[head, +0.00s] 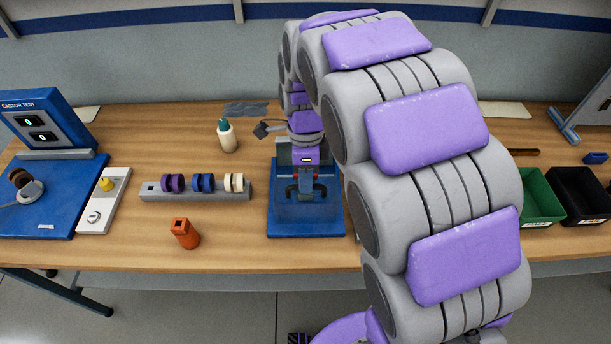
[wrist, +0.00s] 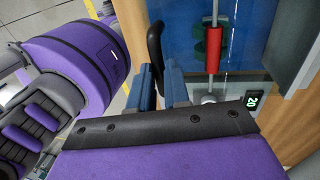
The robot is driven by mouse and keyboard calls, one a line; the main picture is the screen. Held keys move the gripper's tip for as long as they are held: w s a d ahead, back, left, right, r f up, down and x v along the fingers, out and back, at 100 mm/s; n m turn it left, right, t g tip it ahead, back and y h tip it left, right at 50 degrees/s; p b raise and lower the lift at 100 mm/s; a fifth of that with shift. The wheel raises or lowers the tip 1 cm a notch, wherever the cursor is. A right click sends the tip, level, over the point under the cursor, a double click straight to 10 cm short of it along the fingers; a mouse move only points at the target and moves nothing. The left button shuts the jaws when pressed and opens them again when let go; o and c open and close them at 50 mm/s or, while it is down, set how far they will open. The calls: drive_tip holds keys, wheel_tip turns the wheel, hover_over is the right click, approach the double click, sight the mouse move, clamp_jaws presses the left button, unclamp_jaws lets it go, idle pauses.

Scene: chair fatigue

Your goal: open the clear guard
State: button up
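The clear guard (head: 306,212) is a see-through box on a blue-based machine (head: 305,229) in the middle of the bench in the head view. In the wrist view its panel (wrist: 240,76) crosses the picture, with a red cylinder on a metal rod behind it. A black curved handle (wrist: 154,45) stands at the guard's near side. My gripper (wrist: 161,80) has its two blue-grey fingers on either side of this handle. I cannot tell whether they press on it. In the head view my gripper (head: 305,190) points down at the machine, and the arm partly covers it.
Left of the machine are a rack (head: 195,192) with coloured wheels, an orange block (head: 185,234), a bottle (head: 227,136) and a blue castor test stand (head: 45,205). Green (head: 541,200) and black (head: 580,193) bins stand at the right. The wood left of the orange block is clear.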

clamp_jaws()
drive_tip(key=shift+w+r, duration=0.1)
drive_tip(key=shift+r, duration=0.05)
